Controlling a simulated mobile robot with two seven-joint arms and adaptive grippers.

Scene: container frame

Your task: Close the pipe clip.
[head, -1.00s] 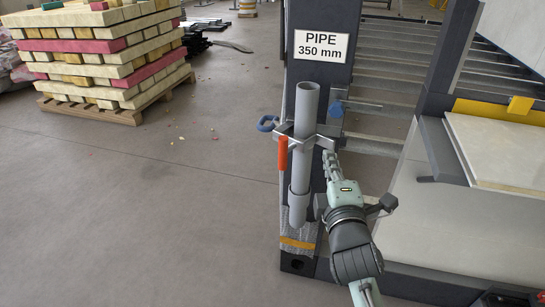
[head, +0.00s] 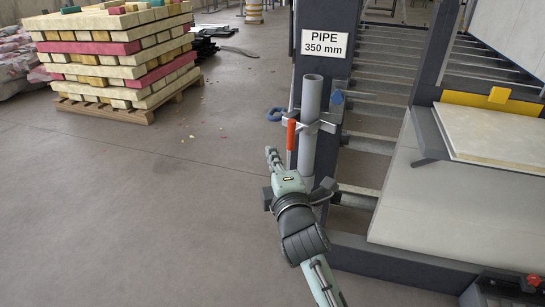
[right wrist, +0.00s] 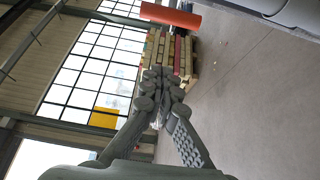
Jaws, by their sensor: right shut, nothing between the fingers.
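The grey pipe (head: 311,98) stands upright against the dark post. The metal pipe clip (head: 314,127) sits at the pipe's upper half, with arms at the pipe's sides; I cannot tell if it is latched. Its orange handle (head: 291,138) hangs down left of the pipe. The handle also shows at the top of the right wrist view (right wrist: 170,17), with the grey pipe (right wrist: 292,12) at top right. My right gripper (head: 271,157) is shut and empty, left of the handle's lower end and apart from it. My arm hides the pipe's lower part. My left gripper is out of view.
The dark post (head: 327,60) carries a "PIPE 350 mm" sign (head: 325,44). A rack with a pale panel (head: 495,130) stands at right. A pallet of stacked beams (head: 120,60) is far left.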

